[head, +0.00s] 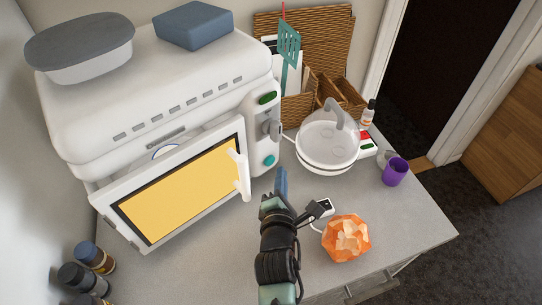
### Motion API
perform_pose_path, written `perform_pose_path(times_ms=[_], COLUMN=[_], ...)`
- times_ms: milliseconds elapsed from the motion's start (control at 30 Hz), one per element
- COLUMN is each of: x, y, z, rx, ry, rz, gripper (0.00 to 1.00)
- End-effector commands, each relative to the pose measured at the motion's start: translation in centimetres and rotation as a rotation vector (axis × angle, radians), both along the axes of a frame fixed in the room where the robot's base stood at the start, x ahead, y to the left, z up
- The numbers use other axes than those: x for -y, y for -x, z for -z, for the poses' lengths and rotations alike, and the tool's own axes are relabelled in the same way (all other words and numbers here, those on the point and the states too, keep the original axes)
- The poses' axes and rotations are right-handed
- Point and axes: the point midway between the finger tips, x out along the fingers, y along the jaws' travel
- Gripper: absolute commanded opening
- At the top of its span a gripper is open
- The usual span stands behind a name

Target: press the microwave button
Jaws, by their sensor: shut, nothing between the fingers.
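The white microwave (150,95) stands at the left of the counter. Its door (178,195), with a yellow window and a white handle (240,174), stands ajar. The panel at its right end has a dark green button (267,98) at the top, a grey knob (272,130) in the middle and a teal button (269,160) at the bottom. My gripper (281,182) is shut and empty, just below and right of the teal button in the picture. I cannot tell whether it touches the panel.
A clear-lidded white appliance (327,140) stands right of the panel, near wicker boxes (298,108). A purple cup (395,171) and an orange faceted object (346,238) are on the right. Jars (95,257) stand lower left. A blue block (193,25) and lidded dish (85,50) sit on top.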

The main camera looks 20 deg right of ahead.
Motion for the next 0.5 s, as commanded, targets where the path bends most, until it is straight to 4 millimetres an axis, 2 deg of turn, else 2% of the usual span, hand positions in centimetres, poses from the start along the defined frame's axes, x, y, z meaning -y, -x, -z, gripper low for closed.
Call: perform_pose_path(times_ms=[33,500], x=[0.1,1.0], y=[0.3,2.5], z=[-0.5,-0.5], rx=[-0.002,-0.002], ry=[-0.001,-0.001], rz=[0.000,-0.001], gripper=[0.00,0.00])
